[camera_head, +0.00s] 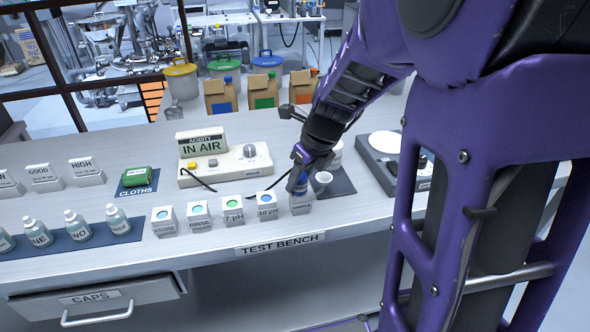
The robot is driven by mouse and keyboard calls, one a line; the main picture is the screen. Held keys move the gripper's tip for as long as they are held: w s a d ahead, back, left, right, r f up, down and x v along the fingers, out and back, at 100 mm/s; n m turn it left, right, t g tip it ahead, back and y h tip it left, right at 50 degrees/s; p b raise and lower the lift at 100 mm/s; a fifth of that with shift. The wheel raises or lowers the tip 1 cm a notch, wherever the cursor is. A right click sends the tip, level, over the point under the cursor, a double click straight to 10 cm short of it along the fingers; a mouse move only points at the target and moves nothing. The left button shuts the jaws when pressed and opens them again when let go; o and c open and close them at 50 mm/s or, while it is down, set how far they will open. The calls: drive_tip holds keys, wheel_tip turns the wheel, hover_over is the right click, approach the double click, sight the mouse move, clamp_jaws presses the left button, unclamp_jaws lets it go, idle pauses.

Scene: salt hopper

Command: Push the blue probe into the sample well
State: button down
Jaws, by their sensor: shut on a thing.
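My gripper (300,178) is shut on the blue probe (299,155), a small part of which shows between my dark fingers. It is above the sample well (301,207), a small pale block labelled SAMPLE at the right end of a row of wells. My fingers hide the top of this well, so I cannot tell whether the probe tip touches it. The acidity meter (226,162) behind reads IN AIR, and a black cable lies between it and my gripper.
Wells labelled STORE (165,222), RINSE (199,217), 7 PH (233,213) and 10 PH (267,207) stand in line to the left. A small white cup (322,181) is close on the right. A scale (388,162) stands farther right.

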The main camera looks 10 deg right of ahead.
drive_tip(key=shift+f, duration=0.2)
unclamp_jaws()
idle(0.4)
drive_tip(key=shift+r, duration=0.2)
drive_tip(key=shift+p+v, duration=1.85)
drive_tip(key=shift+p, duration=0.15)
drive_tip(key=shift+p+v, duration=0.3)
drive_tip(key=shift+v, duration=0.7)
